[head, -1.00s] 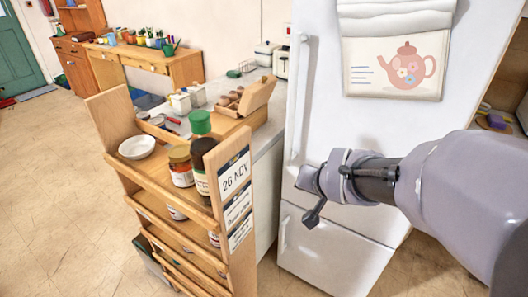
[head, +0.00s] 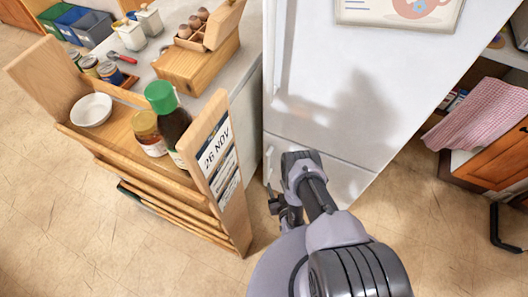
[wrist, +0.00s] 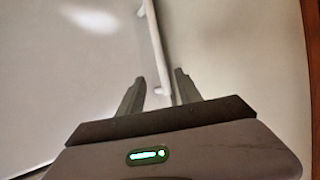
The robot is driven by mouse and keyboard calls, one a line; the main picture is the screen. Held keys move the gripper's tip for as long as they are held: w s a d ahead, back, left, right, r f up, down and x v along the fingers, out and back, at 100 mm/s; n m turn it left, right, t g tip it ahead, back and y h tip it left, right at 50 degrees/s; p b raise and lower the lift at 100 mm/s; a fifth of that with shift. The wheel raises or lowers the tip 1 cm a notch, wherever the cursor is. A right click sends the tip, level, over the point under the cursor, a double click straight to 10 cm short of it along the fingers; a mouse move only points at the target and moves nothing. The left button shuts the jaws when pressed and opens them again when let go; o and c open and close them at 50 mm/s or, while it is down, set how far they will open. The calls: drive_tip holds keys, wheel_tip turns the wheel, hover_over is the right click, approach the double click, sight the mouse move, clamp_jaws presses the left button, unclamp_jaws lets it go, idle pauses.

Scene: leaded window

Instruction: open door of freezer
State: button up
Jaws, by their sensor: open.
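The white fridge-freezer stands at centre right in the head view. Its lower door, the freezer door (head: 345,178), is below a seam and looks closed; my arm hides part of it. Its upright handle (head: 269,163) is at the door's left edge. The handle also shows in the wrist view as a pale bar (wrist: 155,45). My gripper (head: 272,195) is open and low by the handle. In the wrist view the gripper's dark fingers (wrist: 159,78) stand either side of the bar's near end. I cannot tell whether they touch it.
A wooden shelf rack (head: 190,197) with jars and a white bowl (head: 91,109) stands close left of my gripper. A counter (head: 240,75) lies between the rack and the fridge. At right is a cabinet with a pink checked cloth (head: 480,115). Tiled floor (head: 400,240) is free in front.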

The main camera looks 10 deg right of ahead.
sight(268, 166)
drive_tip(key=b+x, duration=0.4)
drive_tip(key=x, duration=0.3)
drive_tip(key=b+x, duration=0.4)
drive_tip(key=x, duration=0.3)
drive_tip(key=shift+a+f, duration=0.1)
drive_tip(key=shift+f, duration=0.15)
drive_tip(key=shift+w+b, duration=0.35)
drive_tip(key=shift+w, duration=0.35)
clamp_jaws()
drive_tip(key=shift+f, duration=0.1)
